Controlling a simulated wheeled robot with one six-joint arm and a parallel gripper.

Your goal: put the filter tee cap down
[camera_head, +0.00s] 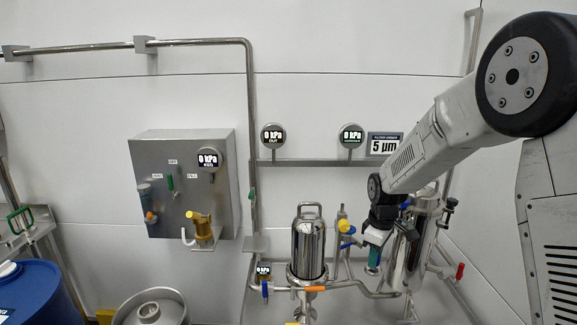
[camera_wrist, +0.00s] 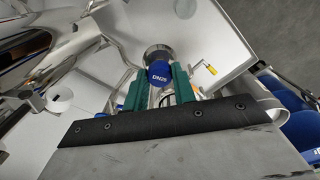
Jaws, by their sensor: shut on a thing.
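My gripper (camera_head: 374,258) hangs below my forearm at the right of the head view, in front of the filter pipework. In the wrist view its two green fingers (camera_wrist: 160,82) are closed around the filter tee cap. The cap (camera_wrist: 160,73) shows a round blue face marked DN25, with a steel rim (camera_wrist: 157,51) beyond it. In the head view the cap is mostly hidden by the fingers; a small pale end shows at their tips. I cannot tell from these views whether the cap touches anything below.
A polished filter housing (camera_head: 308,245) stands left of my gripper, with a yellow-handled valve (camera_head: 344,226) between them. A steel vessel (camera_head: 415,250) stands close on the right. A grey control box (camera_head: 182,185) hangs on the wall. A blue drum (camera_head: 35,295) and round steel lid (camera_head: 150,308) are lower left.

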